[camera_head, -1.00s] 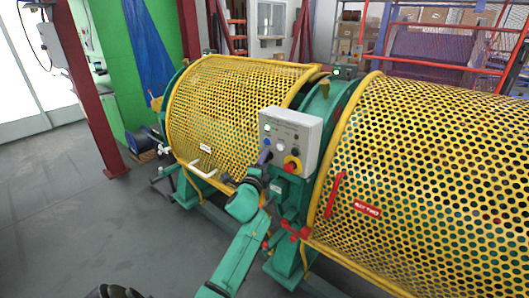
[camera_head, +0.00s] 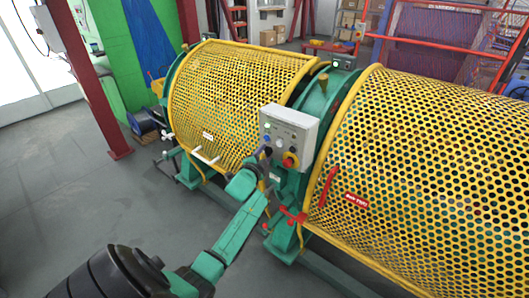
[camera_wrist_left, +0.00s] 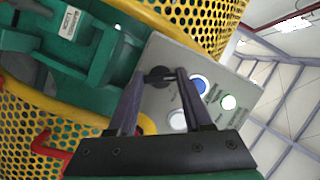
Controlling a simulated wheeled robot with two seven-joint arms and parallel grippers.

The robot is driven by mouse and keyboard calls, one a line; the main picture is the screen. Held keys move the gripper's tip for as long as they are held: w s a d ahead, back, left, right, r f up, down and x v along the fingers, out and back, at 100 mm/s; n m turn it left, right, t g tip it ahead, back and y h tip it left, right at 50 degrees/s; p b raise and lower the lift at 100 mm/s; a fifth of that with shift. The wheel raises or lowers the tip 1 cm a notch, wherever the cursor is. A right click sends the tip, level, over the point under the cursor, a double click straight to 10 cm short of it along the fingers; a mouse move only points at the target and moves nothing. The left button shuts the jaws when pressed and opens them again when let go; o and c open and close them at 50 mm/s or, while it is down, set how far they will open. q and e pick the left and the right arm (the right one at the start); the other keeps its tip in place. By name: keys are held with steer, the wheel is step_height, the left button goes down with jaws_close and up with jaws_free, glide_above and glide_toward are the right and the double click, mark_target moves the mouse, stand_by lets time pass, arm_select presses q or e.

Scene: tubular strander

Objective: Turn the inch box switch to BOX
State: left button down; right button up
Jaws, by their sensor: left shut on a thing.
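The grey control box (camera_head: 301,120) stands between the two yellow guards, with buttons, lamps and a red-and-yellow stop knob (camera_head: 290,160) on its face. My left gripper (camera_head: 266,153) is at the lower left of this face in the head view. In the left wrist view the box face (camera_wrist_left: 168,50) lies ahead of the left gripper (camera_wrist_left: 161,73). Its fingers are shut on a small black switch (camera_wrist_left: 159,77). The switch's labels cannot be read, and its setting cannot be told. My right gripper is not in view.
A blue button (camera_wrist_left: 203,84), a green lamp (camera_wrist_left: 228,101) and a white button (camera_wrist_left: 178,119) sit close beside the fingers. Perforated yellow guards (camera_head: 235,95) flank the box. A red handle (camera_head: 291,216) is below it.

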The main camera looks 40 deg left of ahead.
arm_select(q)
steer(key=shift+f, duration=0.1)
steer(key=shift+c, duration=1.6)
jaws_free()
steer(key=b+v, duration=0.1)
steer(key=v, duration=1.3)
steer(key=shift+s, duration=0.3)
